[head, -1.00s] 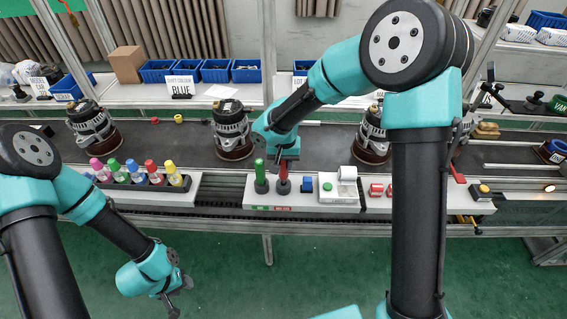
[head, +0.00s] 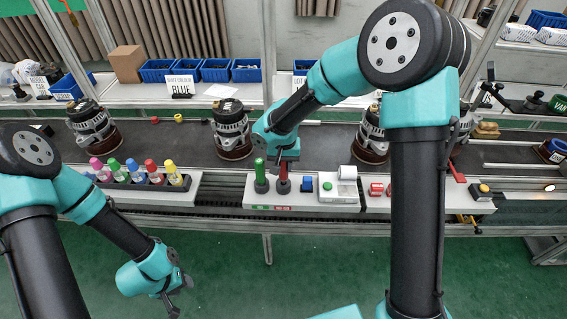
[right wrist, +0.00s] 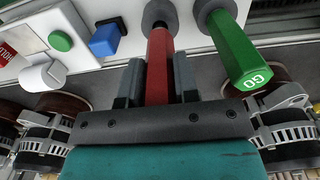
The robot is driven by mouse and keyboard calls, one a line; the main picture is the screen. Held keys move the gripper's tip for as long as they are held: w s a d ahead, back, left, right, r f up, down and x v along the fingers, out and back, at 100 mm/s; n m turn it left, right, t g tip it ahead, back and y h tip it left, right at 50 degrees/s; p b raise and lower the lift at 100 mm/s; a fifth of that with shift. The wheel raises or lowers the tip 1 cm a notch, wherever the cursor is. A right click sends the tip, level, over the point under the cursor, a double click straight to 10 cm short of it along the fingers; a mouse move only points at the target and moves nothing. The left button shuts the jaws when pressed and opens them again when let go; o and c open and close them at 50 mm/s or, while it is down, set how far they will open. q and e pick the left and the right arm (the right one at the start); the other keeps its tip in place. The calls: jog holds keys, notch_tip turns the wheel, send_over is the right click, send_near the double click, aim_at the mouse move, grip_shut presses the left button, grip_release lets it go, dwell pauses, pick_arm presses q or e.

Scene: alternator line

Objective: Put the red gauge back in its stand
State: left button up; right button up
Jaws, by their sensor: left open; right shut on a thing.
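The red gauge (head: 283,172) is upright at its dark round stand (head: 282,187) on the white shelf, beside the green gauge (head: 260,167). In the right wrist view the red gauge (right wrist: 160,55) runs from between my fingers to the dark ring of its stand (right wrist: 160,14). I cannot tell how deep it sits. My right gripper (head: 284,165) is shut on the red gauge from above. The green gauge (right wrist: 240,55), marked GO, stands in its own ring close by. My left gripper (head: 174,294) is open and empty, low in front of the line.
Right of the stands are a blue block (head: 307,184), a white device with a green button (head: 338,189) and red parts (head: 376,189). A rack of coloured bottles (head: 140,178) is at left. Alternators (head: 232,132) stand on the dark belt (head: 185,142) behind.

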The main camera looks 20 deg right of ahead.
jog(key=shift+f, duration=1.1)
dwell(0.6)
dwell(0.5)
jog(key=o, duration=0.9)
notch_tip(320, 180, up, 17)
jog(key=shift+r, duration=0.2)
dwell(0.4)
